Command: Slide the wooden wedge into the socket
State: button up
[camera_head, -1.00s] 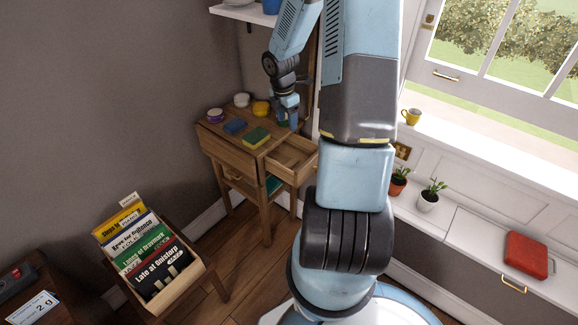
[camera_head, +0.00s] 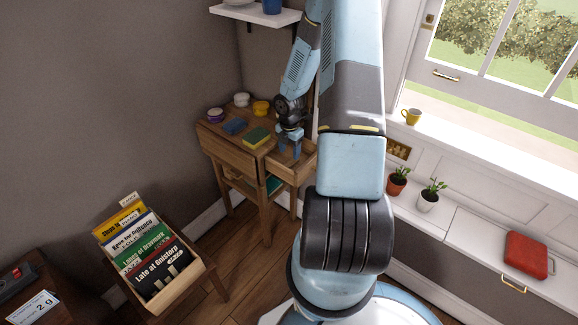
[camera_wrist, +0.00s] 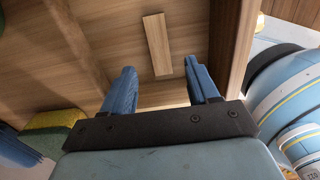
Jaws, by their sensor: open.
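A slim, pale wooden piece (camera_wrist: 158,45), which looks like the wedge, lies on the bottom of the open drawer in the wrist view. My gripper (camera_wrist: 160,66) is open and empty, its two blue fingers to the left and right of the piece and nearer the camera. In the head view my gripper (camera_head: 290,146) points down over the open drawer (camera_head: 303,168) of the small wooden table. The wedge cannot be made out in the head view. I cannot identify the socket in either view.
The table top (camera_head: 215,133) holds a green-yellow sponge (camera_head: 256,136), a blue block (camera_head: 235,125) and several small pots. Drawer walls stand close around my fingers. A brass-coloured plate (camera_head: 398,149) is below the window sill.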

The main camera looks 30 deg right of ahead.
aim_at(289, 163)
jog(key=shift+f, duration=3)
grip_shut()
